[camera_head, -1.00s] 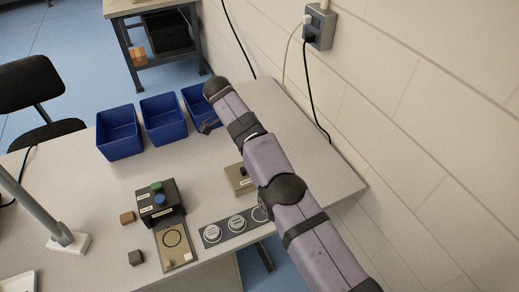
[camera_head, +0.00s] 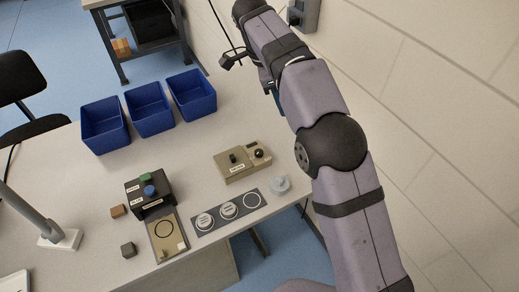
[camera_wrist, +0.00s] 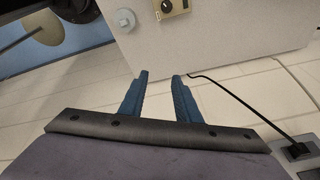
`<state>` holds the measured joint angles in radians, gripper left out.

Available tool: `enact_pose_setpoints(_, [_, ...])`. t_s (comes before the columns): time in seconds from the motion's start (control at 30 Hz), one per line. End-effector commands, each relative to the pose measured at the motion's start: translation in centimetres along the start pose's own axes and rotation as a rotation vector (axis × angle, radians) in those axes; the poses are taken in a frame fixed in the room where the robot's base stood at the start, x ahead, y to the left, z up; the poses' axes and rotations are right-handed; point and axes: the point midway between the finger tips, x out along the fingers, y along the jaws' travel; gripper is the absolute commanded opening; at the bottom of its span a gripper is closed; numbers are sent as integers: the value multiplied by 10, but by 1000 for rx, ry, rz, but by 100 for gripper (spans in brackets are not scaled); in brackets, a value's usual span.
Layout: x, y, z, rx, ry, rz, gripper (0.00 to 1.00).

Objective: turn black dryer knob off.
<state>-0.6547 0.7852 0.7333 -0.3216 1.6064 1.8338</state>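A beige control box (camera_head: 241,163) stands on the bench, right of the blue bins. In the wrist view the box (camera_wrist: 181,12) is cut by the top edge, with a black knob (camera_wrist: 166,6) showing. My gripper (camera_wrist: 160,74) is open and empty, its two blue fingers apart. The box lies beyond the fingertips, and nothing touches it. In the head view my arm mostly hides the gripper. I cannot read the knob's setting.
A black press (camera_head: 149,194) with green and blue buttons stands left of the box. A grey strip (camera_head: 237,204) with round badges lies in front; a pale round piece (camera_head: 279,185) lies beside it. Blue bins (camera_head: 150,108) are behind. A wall (camera_head: 420,90) bounds the right side.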

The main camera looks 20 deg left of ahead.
Motion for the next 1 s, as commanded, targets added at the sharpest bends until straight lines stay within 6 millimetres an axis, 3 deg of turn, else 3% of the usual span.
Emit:
enact_pose_setpoints(0.1, [9, 16, -4, -67, -35, 9, 30])
enact_pose_setpoints(0.27, [36, 38, 8, -259, -97, -1, 30])
enact_pose_setpoints(0.37, [59, 53, 22, -427, -141, -23, 30])
enact_pose_setpoints(0.5, [105, 78, 51, -725, -202, -74, 30])
enact_pose_setpoints(0.6, [129, 86, 67, -935, -224, -146, 30])
enact_pose_setpoints(0.7, [138, 77, 80, -1125, -211, -255, 30])
enact_pose_setpoints(0.83, [131, 48, 89, -1332, -139, -411, 30])
enact_pose_setpoints(1.0, [124, 30, 92, -1532, -51, -508, 30])
